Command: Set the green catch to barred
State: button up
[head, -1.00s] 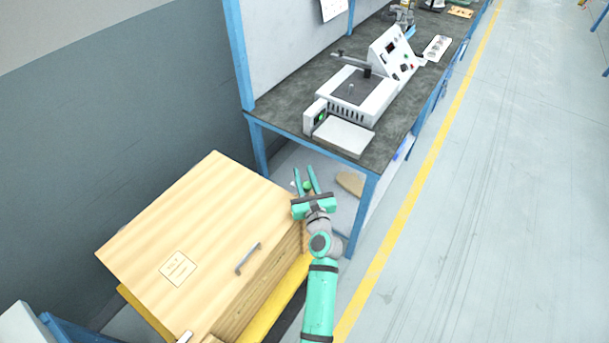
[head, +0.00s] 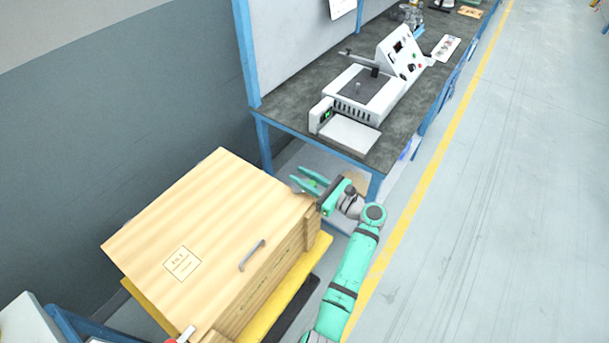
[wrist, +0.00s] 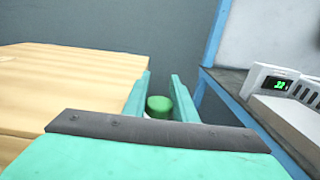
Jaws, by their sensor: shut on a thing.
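The green catch shows as a round green knob (wrist: 158,106) between the fingers in the wrist view, beside the right end of the wooden crate. The crate (head: 205,215) has a pale lid with a grey handle (head: 252,255). My gripper (head: 305,181) is at the crate's far right corner in the head view, its fingers pointing left; it also shows in the wrist view (wrist: 160,82). It is shut on the green catch. The catch's base is hidden by the gripper, and its setting cannot be read.
A blue-framed bench (head: 375,163) with a white machine (head: 358,97) stands just beyond the gripper. A grey wall (head: 150,120) is behind the crate. A red and metal part (head: 183,335) is at the crate's near corner. Clear floor (head: 510,200) lies right.

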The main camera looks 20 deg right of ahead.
aim_at(300, 190)
jog(key=shift+s+a+f+n+g+y, duration=0.1)
jog(key=shift+s+a+n+g+y, duration=0.25)
jog(key=shift+n+g+y, duration=1.25)
jog(key=shift+s+a+r+n+g+y, duration=0.1)
jog(key=shift+s+n+g+y, duration=0.45)
jog(key=shift+n+g, duration=1.1)
jog(key=shift+s+a+f+n+g+y, duration=0.1)
jog(key=shift+s+a+n+g+y, duration=0.2)
jog(key=shift+n+g+y, duration=1.4)
jog(key=shift+s+a+m+g+h, duration=0.15)
jog(key=shift+m+g+h, duration=0.1)
jog(key=shift+g, duration=1.1)
jog(key=o, duration=1)
jog(key=shift+o, duration=0.2)
